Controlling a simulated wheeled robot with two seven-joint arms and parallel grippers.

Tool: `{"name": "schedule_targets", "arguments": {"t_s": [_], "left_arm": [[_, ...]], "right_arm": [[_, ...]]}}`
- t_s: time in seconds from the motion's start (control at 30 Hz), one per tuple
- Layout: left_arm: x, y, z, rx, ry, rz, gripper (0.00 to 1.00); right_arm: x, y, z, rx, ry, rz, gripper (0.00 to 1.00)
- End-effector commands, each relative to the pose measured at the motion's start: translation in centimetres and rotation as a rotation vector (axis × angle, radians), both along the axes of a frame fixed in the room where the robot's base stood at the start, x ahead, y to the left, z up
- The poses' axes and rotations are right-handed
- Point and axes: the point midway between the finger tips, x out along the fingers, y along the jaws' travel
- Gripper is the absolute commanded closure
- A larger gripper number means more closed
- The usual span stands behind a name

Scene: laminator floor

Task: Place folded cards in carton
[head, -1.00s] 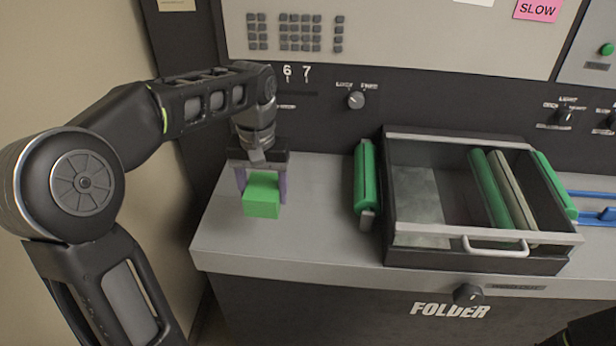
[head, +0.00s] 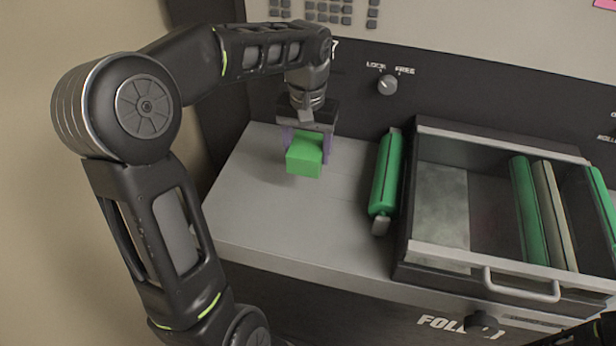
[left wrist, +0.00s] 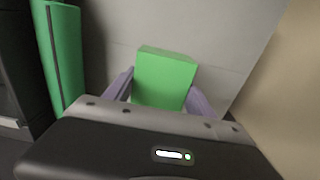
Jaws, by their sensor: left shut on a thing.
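A bright green box-shaped block (head: 304,158) is between the purple fingers of my left gripper (head: 307,147), over the left part of the grey counter. The gripper is shut on it from above. In the left wrist view the green block (left wrist: 165,78) sits between both purple fingers, with the grey surface behind it. I cannot tell whether the block touches the counter or hangs just above it. No folded cards can be made out with certainty, nor any separate carton.
Right of the block, a green roller (head: 386,180) lies on the grey counter (head: 260,215). Beyond it stands a dark open tray (head: 420,150) with a front handle and green bars inside. A control panel with a knob (head: 388,85) rises behind. The counter's front left is clear.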

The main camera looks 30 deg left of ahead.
Motion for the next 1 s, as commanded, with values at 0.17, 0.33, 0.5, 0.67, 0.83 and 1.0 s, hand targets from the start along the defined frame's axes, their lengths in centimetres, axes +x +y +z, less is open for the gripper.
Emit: {"name": "schedule_targets", "arguments": {"t_s": [0.17,0.33,0.5,0.67,0.83,1.0], "left_arm": [[-0.1,0.0,-3.2,-0.001,0.004,0.000,0.98],[0.0,0.0,-4.2,0.001,0.000,0.001,0.98],[0.0,0.0,-4.2,0.000,-0.001,0.001,0.98],[0.0,0.0,-5.1,-0.001,0.002,0.001,0.98],[-0.1,0.0,-7.4,-0.001,0.003,0.000,0.98],[0.0,0.0,-8.0,0.000,-0.001,0.001,0.98]], "right_arm": [[0.0,0.0,0.4,-0.001,0.001,-0.001,0.64],[0.0,0.0,0.5,-0.002,0.002,-0.001,0.64],[-0.1,0.0,0.4,-0.002,0.002,-0.001,0.64],[-0.1,0.0,0.6,-0.002,0.003,0.000,0.64],[-0.1,-0.1,0.9,-0.003,0.003,-0.001,0.64],[-0.1,-0.1,0.9,-0.002,0.004,-0.001,0.64]]}}
